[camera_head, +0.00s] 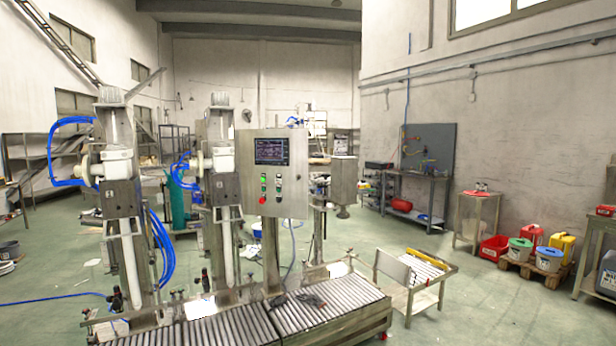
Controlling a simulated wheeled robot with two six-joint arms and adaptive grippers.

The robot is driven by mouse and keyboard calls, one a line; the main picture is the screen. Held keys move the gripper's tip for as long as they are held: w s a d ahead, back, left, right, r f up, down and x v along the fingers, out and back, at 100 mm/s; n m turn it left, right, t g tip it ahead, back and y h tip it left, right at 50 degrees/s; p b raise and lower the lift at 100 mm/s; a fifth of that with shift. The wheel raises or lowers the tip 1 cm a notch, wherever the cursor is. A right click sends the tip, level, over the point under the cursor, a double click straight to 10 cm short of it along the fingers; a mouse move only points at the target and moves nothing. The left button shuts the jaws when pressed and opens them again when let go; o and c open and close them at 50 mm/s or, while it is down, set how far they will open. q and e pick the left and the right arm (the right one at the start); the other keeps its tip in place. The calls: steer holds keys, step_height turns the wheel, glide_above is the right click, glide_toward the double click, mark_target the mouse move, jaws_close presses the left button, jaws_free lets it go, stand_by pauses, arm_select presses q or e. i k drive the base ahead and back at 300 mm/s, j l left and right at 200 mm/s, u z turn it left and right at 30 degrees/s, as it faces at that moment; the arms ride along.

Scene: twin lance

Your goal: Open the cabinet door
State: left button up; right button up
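The grey metal control cabinet (287,195) stands on a post behind the roller conveyor, near the middle of the view. Its front door carries a dark screen (271,151), several small buttons and a red button (263,200) at the lower left. The door looks shut, flush with the box. Neither of my grippers shows in this view.
Two filling lances (122,190) (222,170) with blue hoses stand left of the cabinet. The roller conveyor (330,309) runs in front of it. A small metal table (425,295) stands right of the conveyor. Green floor (490,310) is clear further right.

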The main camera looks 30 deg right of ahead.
mark_target(294, 195)
steer(key=i+l, duration=0.25)
steer(key=i+l+u, duration=0.1)
steer(key=l, duration=0.4)
steer(key=i+l, duration=0.3)
steer(key=i+l+u, duration=0.1)
steer(key=l, duration=0.35)
steer(key=i+l, duration=0.3)
steer(key=l, duration=0.15)
steer(key=i+j+u, duration=0.05)
